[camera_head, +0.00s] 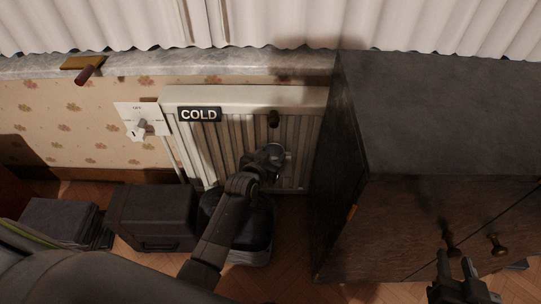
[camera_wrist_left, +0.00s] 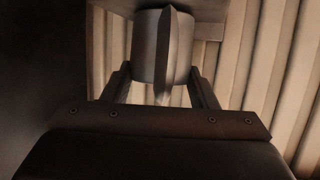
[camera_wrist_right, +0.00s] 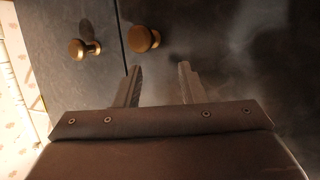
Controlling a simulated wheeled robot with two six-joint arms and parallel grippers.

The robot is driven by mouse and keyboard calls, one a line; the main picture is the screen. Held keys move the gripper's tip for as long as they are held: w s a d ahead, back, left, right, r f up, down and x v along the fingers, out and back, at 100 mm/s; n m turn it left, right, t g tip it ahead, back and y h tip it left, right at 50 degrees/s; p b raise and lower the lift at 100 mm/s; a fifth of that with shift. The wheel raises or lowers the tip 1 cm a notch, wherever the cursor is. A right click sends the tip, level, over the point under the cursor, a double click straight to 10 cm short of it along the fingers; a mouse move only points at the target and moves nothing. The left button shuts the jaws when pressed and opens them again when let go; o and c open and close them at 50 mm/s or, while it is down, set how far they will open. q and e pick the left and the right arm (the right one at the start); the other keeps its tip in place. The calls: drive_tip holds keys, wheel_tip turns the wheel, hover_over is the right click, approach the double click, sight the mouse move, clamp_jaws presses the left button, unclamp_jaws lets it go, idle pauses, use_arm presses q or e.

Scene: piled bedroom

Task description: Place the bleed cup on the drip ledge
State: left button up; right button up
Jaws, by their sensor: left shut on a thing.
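The bleed cup, a grey metal cylinder, shows in the left wrist view (camera_wrist_left: 150,45) between the fingers of my left gripper (camera_wrist_left: 160,88). In the head view the cup (camera_head: 273,152) is at the radiator's front, partly hidden by my left gripper (camera_head: 268,164), which is shut on it. A pale, flat piece beside the cup (camera_wrist_left: 210,10) may be the drip ledge; whether the cup touches it I cannot tell. My right gripper (camera_head: 455,262) is open and empty before the dark cabinet; it also shows in the right wrist view (camera_wrist_right: 158,68).
Dark boxes (camera_head: 155,215) and a dark stool-like thing (camera_head: 255,228) crowd the floor below.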

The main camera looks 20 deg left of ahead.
drive_tip(key=shift+r, duration=0.15)
use_arm(q)
drive_tip(key=shift+f, duration=0.1)
drive_tip(key=o, duration=1)
use_arm(e)
drive_tip(key=shift+w+r, duration=0.15)
use_arm(q)
drive_tip(key=p+v, duration=0.1)
drive_tip(key=v, duration=0.1)
drive_tip(key=shift+s+r, duration=0.3)
drive_tip(key=p+v, duration=0.2)
drive_tip(key=v, duration=0.7)
drive_tip(key=shift+s+p, duration=0.15)
drive_tip(key=shift+p, duration=0.15)
use_arm(e)
drive_tip(key=s+a+f+g+y, duration=0.2)
drive_tip(key=s+f+g, duration=0.8)
drive_tip(key=s+f, duration=0.2)
drive_tip(key=shift+s+a, duration=0.4)
